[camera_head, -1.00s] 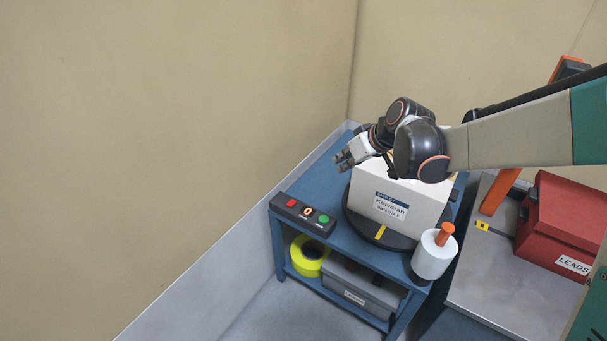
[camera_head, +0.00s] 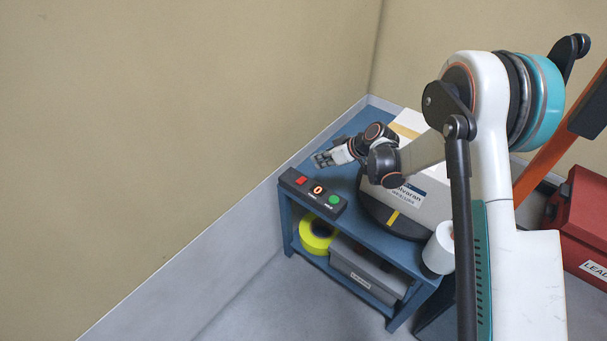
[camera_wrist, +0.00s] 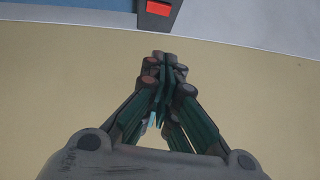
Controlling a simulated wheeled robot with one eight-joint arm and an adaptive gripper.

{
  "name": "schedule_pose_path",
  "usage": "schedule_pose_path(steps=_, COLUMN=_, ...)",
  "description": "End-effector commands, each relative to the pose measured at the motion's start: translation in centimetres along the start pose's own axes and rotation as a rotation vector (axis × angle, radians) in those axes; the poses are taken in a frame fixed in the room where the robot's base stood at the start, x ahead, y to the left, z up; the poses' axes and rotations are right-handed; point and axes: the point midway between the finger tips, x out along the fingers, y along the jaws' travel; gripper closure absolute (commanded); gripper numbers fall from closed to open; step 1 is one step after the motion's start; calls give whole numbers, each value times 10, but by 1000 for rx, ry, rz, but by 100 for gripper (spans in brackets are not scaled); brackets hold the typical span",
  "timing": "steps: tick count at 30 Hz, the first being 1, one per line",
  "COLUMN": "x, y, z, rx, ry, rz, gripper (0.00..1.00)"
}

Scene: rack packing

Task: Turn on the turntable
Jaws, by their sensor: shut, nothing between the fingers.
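The turntable (camera_head: 376,214) is a dark round plate with a yellow mark on top of a blue cart. My gripper (camera_head: 322,160) is shut and empty, above the cart behind the control box. In the wrist view my gripper (camera_wrist: 166,58) points toward the wall, and the red button (camera_wrist: 158,8) shows at the top edge.
A white roll (camera_head: 438,250) stands at the cart's right front corner. The lower shelf holds yellow tape (camera_head: 318,234) and a grey bin (camera_head: 362,270). A red case (camera_head: 580,222) is at the right. The wall is close on the left.

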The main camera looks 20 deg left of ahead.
Motion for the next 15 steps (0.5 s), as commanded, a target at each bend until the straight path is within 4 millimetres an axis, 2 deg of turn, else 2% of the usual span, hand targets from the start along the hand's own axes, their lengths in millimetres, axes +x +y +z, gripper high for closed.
schedule_pose_path(steps=11, x=2, y=0, z=1, rx=-2, ry=0, rz=-1, gripper=100)
schedule_pose_path(steps=15, x=11, y=0, z=1, rx=-2, ry=0, rz=-2, gripper=100)
